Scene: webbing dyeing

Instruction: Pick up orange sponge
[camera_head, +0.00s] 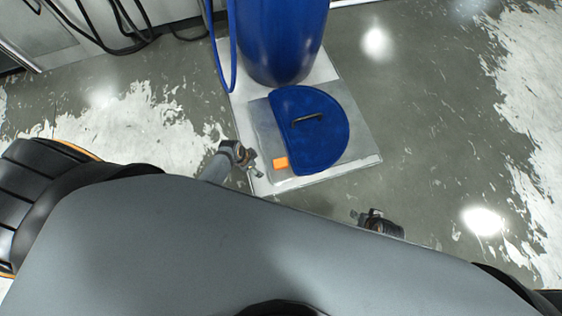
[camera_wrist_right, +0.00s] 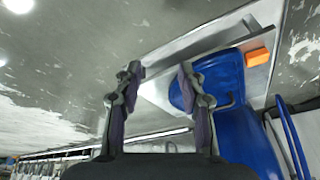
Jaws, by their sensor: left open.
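The orange sponge (camera_head: 280,163) is a small bright block on the grey metal surface, beside the blue half-round lid (camera_head: 318,128). My left gripper (camera_head: 249,160) is open, just left of the sponge and apart from it. My right gripper (camera_head: 374,218) is farther right, past the pale platform's edge, over the floor. In the right wrist view the right gripper's two fingers (camera_wrist_right: 160,75) stand wide apart with nothing between them. The sponge also shows in that view at the upper right (camera_wrist_right: 257,57), outside the fingers.
A tall blue barrel (camera_head: 275,40) stands behind the lid, with a blue hose (camera_head: 221,60) at its left. The lid has a dark handle (camera_head: 307,118). The pale platform (camera_head: 355,105) lies under them. Black cables (camera_head: 125,40) lie at the upper left. The floor at right is clear.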

